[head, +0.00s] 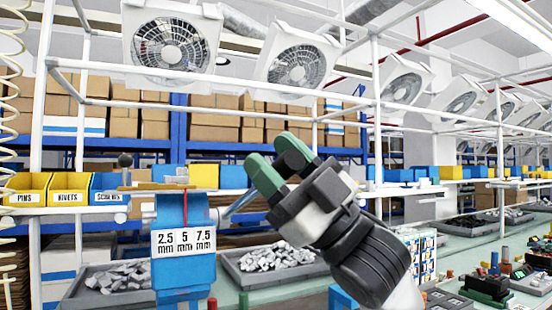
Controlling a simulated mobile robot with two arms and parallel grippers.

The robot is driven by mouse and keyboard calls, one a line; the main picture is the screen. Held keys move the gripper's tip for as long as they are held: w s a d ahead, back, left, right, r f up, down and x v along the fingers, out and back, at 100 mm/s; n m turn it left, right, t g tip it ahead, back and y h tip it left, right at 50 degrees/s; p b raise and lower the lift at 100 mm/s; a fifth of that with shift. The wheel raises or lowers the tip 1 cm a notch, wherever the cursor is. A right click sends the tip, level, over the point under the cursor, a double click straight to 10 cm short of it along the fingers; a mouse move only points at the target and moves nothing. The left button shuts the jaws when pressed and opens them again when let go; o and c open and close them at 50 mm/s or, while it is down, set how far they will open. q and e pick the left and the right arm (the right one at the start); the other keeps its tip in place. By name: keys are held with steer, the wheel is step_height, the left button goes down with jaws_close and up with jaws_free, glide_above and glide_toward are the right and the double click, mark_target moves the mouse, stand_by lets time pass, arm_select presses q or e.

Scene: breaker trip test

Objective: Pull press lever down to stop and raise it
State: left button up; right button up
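The blue press (183,268) stands at left of centre in the head view, with a white label reading 2.5, 5 and 7.5 mm and a red pointer above it. A grey-blue lever rod (236,204) slants up and right from its side. Its far end is hidden behind my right gripper. My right gripper (279,163) has green fingertips pointing up and left, with a gap between them. I see nothing held in the gap. Whether a finger touches the lever I cannot tell. My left gripper is out of view.
Yellow bins (70,189) and a blue bin stand on a rail at left. Grey trays of metal parts (270,258) lie on the green bench behind the press. White frame posts (376,110) rise nearby. Coloured components (490,285) crowd the right side.

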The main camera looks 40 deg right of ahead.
steer(key=shift+o, duration=1)
arm_select(q)
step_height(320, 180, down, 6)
steer(key=b, duration=0.6)
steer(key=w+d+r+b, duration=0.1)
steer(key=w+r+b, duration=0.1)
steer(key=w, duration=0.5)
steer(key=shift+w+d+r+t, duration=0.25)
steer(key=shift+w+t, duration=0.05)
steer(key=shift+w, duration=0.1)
arm_select(e)
steer(key=v, duration=1.1)
steer(key=shift+w+r, duration=0.1)
